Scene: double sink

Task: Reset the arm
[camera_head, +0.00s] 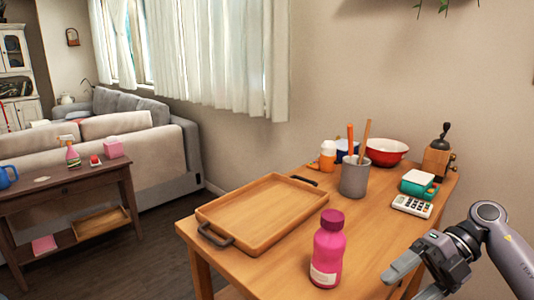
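My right gripper (415,278) is at the lower right, in front of the right edge of the wooden table (375,238). Its arm comes in from the right edge. Its fingers point left and look spread apart, with nothing seen between them. A pink bottle (328,252) stands upright on the table, left of the gripper and apart from it. My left gripper is not in view.
A wooden tray (213,209) with dark handles lies empty on the table. Behind are a grey cup (354,180) with utensils, a red bowl (386,148), a grinder (437,160) and a calculator (411,206). A side table (70,183) stands left.

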